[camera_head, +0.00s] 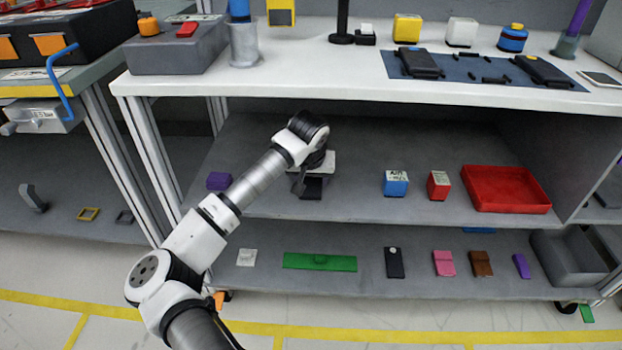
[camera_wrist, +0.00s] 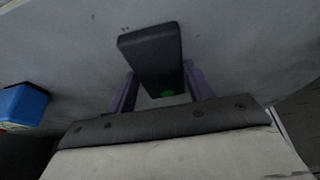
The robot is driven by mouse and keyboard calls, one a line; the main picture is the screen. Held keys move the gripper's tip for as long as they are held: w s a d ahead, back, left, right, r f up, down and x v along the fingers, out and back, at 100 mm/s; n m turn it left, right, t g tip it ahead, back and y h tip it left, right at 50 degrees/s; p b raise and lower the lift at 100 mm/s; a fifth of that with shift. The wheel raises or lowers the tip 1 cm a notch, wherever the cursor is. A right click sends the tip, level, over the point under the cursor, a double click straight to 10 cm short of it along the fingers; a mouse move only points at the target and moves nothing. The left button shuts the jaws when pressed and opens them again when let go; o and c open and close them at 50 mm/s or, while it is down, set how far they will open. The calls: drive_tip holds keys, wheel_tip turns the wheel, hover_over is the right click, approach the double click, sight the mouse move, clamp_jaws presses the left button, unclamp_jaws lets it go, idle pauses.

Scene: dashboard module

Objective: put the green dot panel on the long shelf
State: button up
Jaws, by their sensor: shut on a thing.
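The green dot panel is a small black block with a green dot on its near end, seen in the wrist view (camera_wrist: 150,52). My gripper (camera_wrist: 160,92) is shut on it, with one purple finger on each side. In the head view my gripper (camera_head: 308,192) is low over the left part of the middle shelf (camera_head: 260,200), with the dark panel (camera_head: 314,188) under it. I cannot tell whether the panel touches the shelf.
A purple block (camera_head: 219,181) lies left of my gripper. A blue box (camera_head: 396,183), a red box (camera_head: 438,186) and a red tray (camera_head: 505,188) stand to the right. The white worktop (camera_head: 330,75) is above. The lower shelf holds a green plate (camera_head: 320,262) and several small blocks.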

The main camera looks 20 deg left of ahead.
sight(310, 184)
drive_tip(key=shift+r, duration=0.1)
drive_tip(key=shift+f, duration=0.2)
drive_tip(key=o, duration=1)
drive_tip(key=shift+r, duration=0.1)
drive_tip(key=shift+s+r, duration=0.1)
drive_tip(key=shift+r, duration=0.4)
drive_tip(key=shift+s+d+r, duration=0.25)
drive_tip(key=shift+s+r, duration=0.7)
drive_tip(key=shift+r, duration=0.1)
drive_tip(key=s+d, duration=0.3)
drive_tip(key=s, duration=0.7)
drive_tip(key=shift+s, duration=0.3)
drive_tip(key=shift+d, duration=0.1)
